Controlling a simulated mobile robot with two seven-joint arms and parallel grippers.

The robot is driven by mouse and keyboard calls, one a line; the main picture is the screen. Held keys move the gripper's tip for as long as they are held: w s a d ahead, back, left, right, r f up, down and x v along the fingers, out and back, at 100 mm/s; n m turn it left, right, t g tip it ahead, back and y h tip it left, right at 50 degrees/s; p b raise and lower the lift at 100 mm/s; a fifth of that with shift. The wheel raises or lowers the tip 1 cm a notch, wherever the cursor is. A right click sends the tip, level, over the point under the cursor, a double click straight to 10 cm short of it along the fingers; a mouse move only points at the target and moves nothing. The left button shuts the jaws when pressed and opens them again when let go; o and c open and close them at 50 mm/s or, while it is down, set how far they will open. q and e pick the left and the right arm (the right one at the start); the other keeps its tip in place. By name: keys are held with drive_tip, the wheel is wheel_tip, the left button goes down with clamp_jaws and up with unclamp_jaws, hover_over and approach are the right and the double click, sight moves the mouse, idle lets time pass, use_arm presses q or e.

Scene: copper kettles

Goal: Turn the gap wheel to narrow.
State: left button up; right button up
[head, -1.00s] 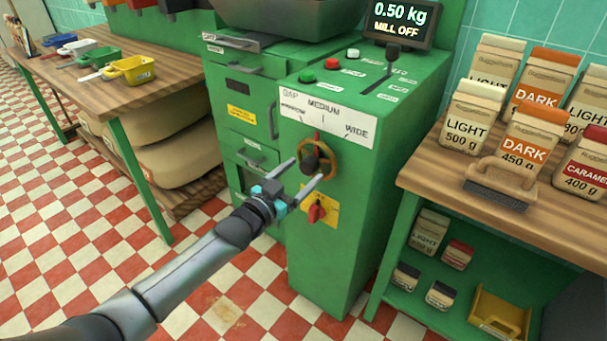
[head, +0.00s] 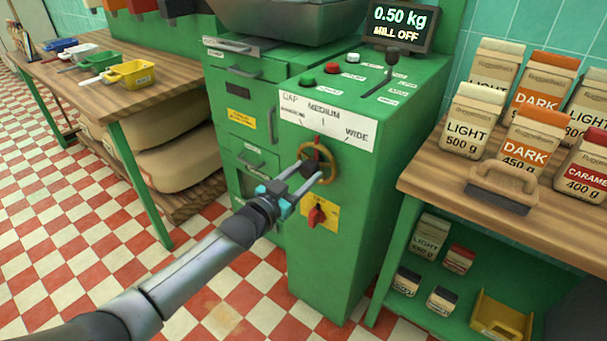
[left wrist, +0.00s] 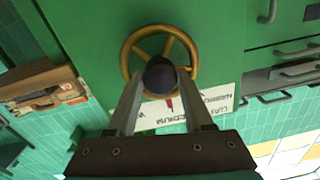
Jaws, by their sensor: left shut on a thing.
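The gap wheel is a brass handwheel (head: 331,165) with a dark hub, on the front of the green mill cabinet (head: 345,225). It also shows in the left wrist view (left wrist: 128,48). A red pointer above the hub points up towards MEDIUM on the white scale plate (head: 330,121), which reads narrow at left and WIDE at right. My left gripper (head: 310,174) is at the wheel's hub. In the left wrist view its two fingers (left wrist: 160,92) stand either side of the dark hub knob (left wrist: 160,75) and are shut on it. My right gripper is not in view.
A red knob (head: 317,216) on a yellow plate sits just below the wheel. A lever (head: 391,62) and buttons are on the cabinet top. The display (head: 401,24) reads 0.50 kg, MILL OFF. A table with bags (head: 470,120) stands at right, a wooden bench (head: 80,85) at left.

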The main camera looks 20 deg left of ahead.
use_arm(q)
clamp_jaws()
idle(0.6)
drive_tip(key=shift+n+p, duration=0.35)
drive_tip(key=shift+n, duration=0.25)
drive_tip(key=n+p, duration=0.1)
drive_tip(key=n, duration=0.2)
drive_tip(key=shift+n, duration=1.8)
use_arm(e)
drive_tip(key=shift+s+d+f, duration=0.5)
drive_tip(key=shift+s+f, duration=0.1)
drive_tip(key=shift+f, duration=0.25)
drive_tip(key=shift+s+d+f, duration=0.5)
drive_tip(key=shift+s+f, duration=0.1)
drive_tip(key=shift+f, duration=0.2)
use_arm(q)
drive_tip(key=o, duration=0.8)
unclamp_jaws()
drive_tip(key=shift+c, duration=0.2)
